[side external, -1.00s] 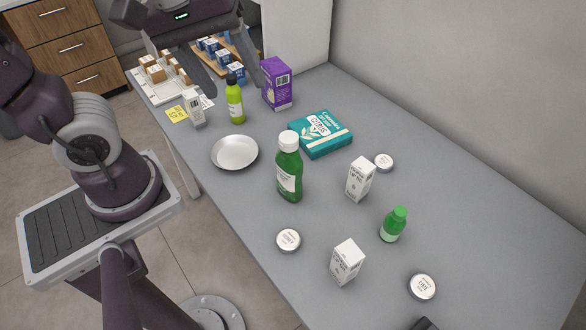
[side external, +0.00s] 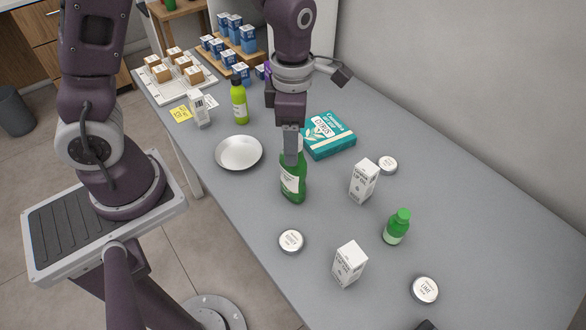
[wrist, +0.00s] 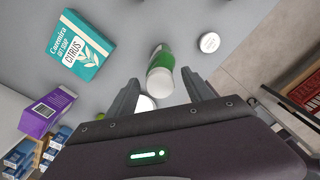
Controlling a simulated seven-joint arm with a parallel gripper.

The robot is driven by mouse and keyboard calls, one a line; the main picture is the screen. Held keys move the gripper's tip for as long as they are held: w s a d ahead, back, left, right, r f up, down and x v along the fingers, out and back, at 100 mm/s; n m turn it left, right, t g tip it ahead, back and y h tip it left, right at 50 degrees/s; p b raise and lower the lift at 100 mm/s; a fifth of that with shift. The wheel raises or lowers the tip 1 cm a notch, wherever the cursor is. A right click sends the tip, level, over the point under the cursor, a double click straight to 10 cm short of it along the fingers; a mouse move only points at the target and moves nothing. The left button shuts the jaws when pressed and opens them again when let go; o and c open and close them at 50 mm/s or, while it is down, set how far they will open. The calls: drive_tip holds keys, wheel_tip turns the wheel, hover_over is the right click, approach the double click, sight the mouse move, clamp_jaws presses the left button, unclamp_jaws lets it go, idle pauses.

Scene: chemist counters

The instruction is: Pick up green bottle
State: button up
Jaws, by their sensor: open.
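A large green bottle (side external: 292,182) with a white label stands upright on the grey counter; its white cap is hidden behind my gripper in the side view. My gripper (side external: 291,145) points down over the bottle's top. In the wrist view my gripper (wrist: 160,80) is open, and the green bottle (wrist: 161,60) with its white cap (wrist: 159,82) shows between the fingers. I cannot tell whether a finger touches it. A smaller green bottle (side external: 396,227) with a green cap stands to the right. A yellow-green bottle (side external: 239,103) stands farther back.
A teal citrus box (side external: 328,135) lies close behind the large bottle, and a silver dish (side external: 239,153) lies to its left. A white carton (side external: 363,182) stands to its right, another (side external: 349,264) nearer the front. A round tin (side external: 291,241) lies in front.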

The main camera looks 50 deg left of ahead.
drive_tip(key=shift+c, duration=0.4)
clamp_jaws()
idle(0.9)
